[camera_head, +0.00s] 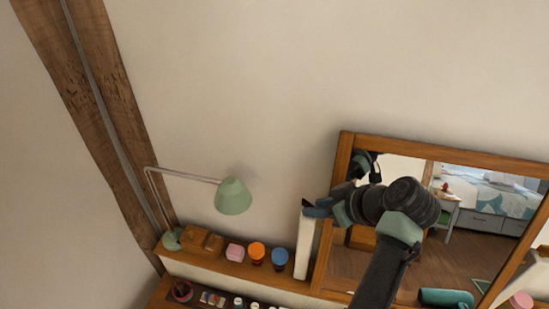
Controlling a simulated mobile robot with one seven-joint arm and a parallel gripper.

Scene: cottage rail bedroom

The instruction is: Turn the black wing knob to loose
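I cannot make out the black wing knob in the head view; my arm covers part of the mirror (345,150) and its left side. My gripper (312,208) reaches left across the wooden mirror frame. Its dark fingertips appear just above a white upright object (304,247) at the mirror's left edge. The fingers are small and seen from behind the wrist, so I cannot tell whether they are open or shut, or whether they touch anything.
A wooden shelf (215,267) below bears a green lamp (233,196), wooden blocks (194,239), a pink block (235,252), an orange-topped jar (256,252) and a blue-topped jar (280,258). A teal cylinder (445,298) is at lower right. The wall above is clear.

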